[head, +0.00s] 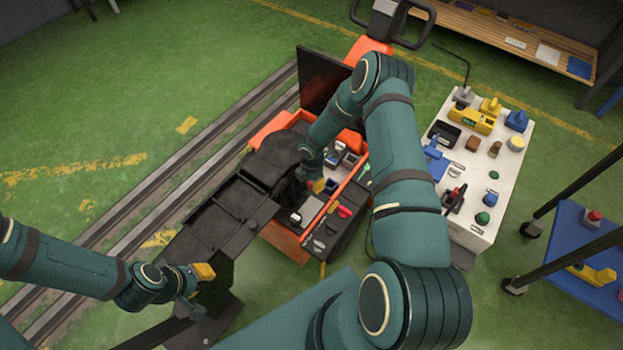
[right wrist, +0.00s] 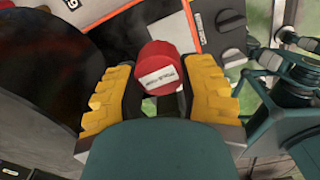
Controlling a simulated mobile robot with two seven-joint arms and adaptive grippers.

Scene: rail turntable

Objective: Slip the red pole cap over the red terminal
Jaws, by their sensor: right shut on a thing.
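The red pole cap (right wrist: 158,66), with a white printed label, sits between the yellow fingers of my right gripper (right wrist: 160,95) in the right wrist view. The right gripper is shut on it. In the head view my right gripper (head: 318,186) is down inside the open compartment of the orange machine (head: 283,242), and the cap is hidden there. I cannot make out the red terminal in either view. My left gripper (head: 203,284), with a yellow finger pad, is at the lower left, over the machine's dark end; I cannot tell whether it is open.
A white table (head: 511,182) with several coloured parts stands to the right. A blue cart (head: 573,232) is at the right edge. A raised black cover (head: 322,80) stands behind the compartment. Rails (head: 165,190) cross the green floor at left, which is clear.

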